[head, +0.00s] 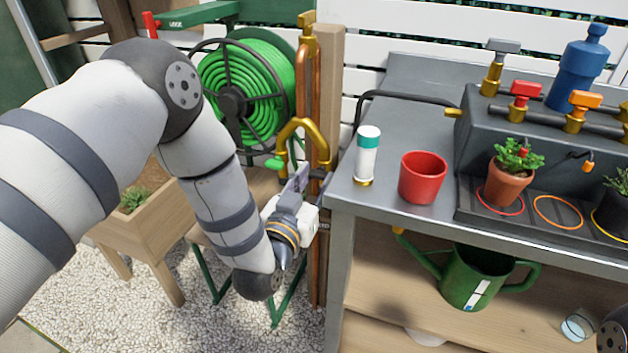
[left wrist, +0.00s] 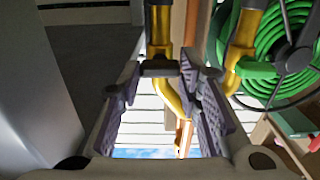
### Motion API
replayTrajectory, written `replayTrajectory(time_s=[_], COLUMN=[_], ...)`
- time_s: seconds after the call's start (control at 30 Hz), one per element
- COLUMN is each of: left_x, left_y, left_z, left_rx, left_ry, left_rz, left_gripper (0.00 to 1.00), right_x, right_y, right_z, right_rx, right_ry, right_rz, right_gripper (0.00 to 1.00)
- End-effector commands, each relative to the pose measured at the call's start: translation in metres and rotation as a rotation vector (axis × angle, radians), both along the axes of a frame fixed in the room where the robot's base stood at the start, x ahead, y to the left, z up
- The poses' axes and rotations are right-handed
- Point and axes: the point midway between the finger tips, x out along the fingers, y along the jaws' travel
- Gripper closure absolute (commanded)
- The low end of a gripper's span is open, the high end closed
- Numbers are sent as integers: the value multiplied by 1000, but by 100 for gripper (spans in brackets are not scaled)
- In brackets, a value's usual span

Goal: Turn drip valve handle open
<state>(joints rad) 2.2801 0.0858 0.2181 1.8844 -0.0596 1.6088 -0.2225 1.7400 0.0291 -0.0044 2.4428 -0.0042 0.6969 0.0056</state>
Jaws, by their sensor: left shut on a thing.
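My left gripper (head: 305,180) is at the upright copper and brass pipe (head: 312,90) beside the bench. Its fingers (left wrist: 160,85) close on a small dark grey handle (left wrist: 158,69) on the brass pipe. The handle is mostly hidden by the fingers in the head view. A green tap handle (head: 275,164) sits on the brass bend just left of the gripper and also shows in the left wrist view (left wrist: 256,70). On the bench manifold are valves with a grey handle (head: 503,46), a red handle (head: 526,89) and an orange handle (head: 584,99). My right gripper is not seen.
A green hose reel (head: 232,98) hangs behind my left arm. The bench (head: 412,71) bears a white and teal bottle (head: 368,155), a red pot (head: 423,178), a potted plant (head: 507,185) and a blue bottle (head: 578,72). A green watering can (head: 470,285) stands below.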

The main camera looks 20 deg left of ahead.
Motion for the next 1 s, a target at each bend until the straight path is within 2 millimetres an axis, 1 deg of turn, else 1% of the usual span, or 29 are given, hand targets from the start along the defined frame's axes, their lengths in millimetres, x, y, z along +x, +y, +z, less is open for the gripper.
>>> replayTrajectory(time_s=[0.27,0.6,1.0], left_x=[0,0,-1], left_y=[1,1,1], left_z=[1,1,-2], left_rx=[-127,-437,-817], left_ry=[5,15,31], left_rz=[1,1,2], left_gripper=[96,96,96], right_x=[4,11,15], right_y=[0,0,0], right_z=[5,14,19], right_rx=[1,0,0], right_ry=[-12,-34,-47], right_rz=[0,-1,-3], right_gripper=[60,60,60])
